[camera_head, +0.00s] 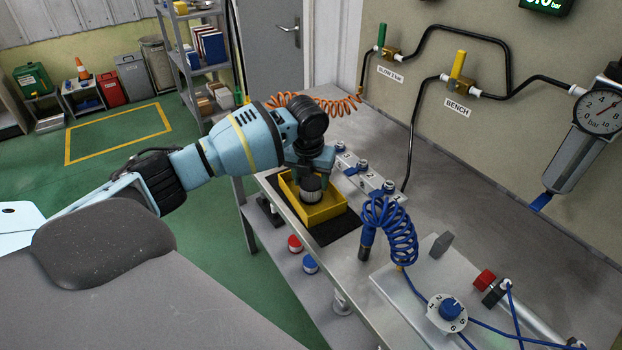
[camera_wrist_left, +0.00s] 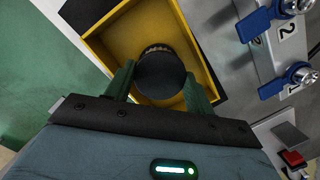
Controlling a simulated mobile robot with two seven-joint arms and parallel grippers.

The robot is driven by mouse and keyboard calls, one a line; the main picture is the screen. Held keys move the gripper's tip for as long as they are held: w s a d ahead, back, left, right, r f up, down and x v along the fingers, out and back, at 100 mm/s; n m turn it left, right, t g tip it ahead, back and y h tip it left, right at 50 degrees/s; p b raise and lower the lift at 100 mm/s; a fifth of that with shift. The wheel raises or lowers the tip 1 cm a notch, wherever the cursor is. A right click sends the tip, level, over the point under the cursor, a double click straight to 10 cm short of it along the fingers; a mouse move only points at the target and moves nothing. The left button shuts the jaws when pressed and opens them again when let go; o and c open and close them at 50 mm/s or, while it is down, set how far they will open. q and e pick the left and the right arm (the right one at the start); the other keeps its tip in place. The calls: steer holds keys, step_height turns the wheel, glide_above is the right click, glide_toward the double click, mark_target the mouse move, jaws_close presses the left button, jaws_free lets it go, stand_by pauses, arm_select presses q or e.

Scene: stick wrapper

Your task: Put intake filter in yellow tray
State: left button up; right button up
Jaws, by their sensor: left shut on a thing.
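The yellow tray (camera_head: 327,212) sits on a black mat on the metal bench. My left gripper (camera_head: 312,182) points down over the tray, shut on the intake filter (camera_head: 311,190), a dark round piece with a pale band. In the left wrist view the green fingers of my left gripper (camera_wrist_left: 162,84) hold the filter (camera_wrist_left: 160,72) on both sides. The filter is over or inside the yellow tray (camera_wrist_left: 112,40); whether it touches the floor of the tray I cannot tell. My right gripper is not in view.
Numbered valves with blue levers (camera_wrist_left: 255,24) stand close beside the tray. A blue coiled hose (camera_head: 390,232) hangs to the right of the tray. A red-topped piece (camera_head: 295,244) and a blue-topped piece (camera_head: 310,264) sit on the lower shelf.

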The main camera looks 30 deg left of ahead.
mark_target(308, 187)
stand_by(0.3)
arm_select(q)
steer(key=o, duration=1)
steer(key=shift+f, duration=0.1)
steer(key=shift+c, duration=0.2)
step_height(308, 187, up, 12)
steer(key=s, duration=0.1)
steer(key=shift+s+d+p, duration=0.25)
steer(key=shift+s+p, duration=0.15)
